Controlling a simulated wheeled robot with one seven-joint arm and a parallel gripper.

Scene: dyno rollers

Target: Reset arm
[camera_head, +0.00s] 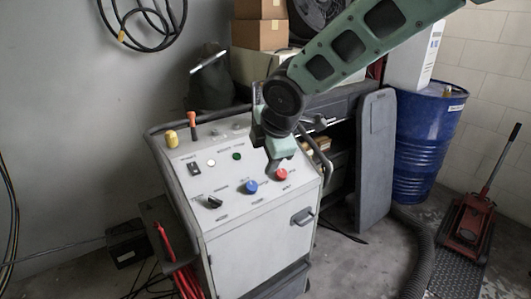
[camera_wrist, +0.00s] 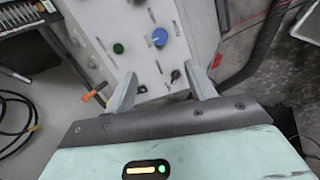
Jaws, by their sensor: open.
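My gripper (camera_head: 277,158) hangs above the right side of the sloped top of a white control console (camera_head: 255,245), fingers pointing down at the panel. In the wrist view the two fingers of my gripper (camera_wrist: 163,82) are spread apart with nothing between them. The panel carries a blue knob (camera_head: 251,187), a red knob (camera_head: 281,174), a black switch (camera_head: 214,202), an orange-handled lever (camera_head: 192,124) and a yellow button (camera_head: 171,139). The blue knob (camera_wrist: 159,38) and a green button (camera_wrist: 118,48) also show in the wrist view. Part of the panel is hidden behind my gripper.
A grey upright board (camera_head: 376,150) and a blue barrel (camera_head: 425,140) stand right of the console. A red floor jack (camera_head: 468,225) is at far right. Boxes (camera_head: 259,33) are stacked behind. Red cables (camera_head: 180,268) hang at the console's left. A dark hose (camera_head: 420,255) lies on the floor.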

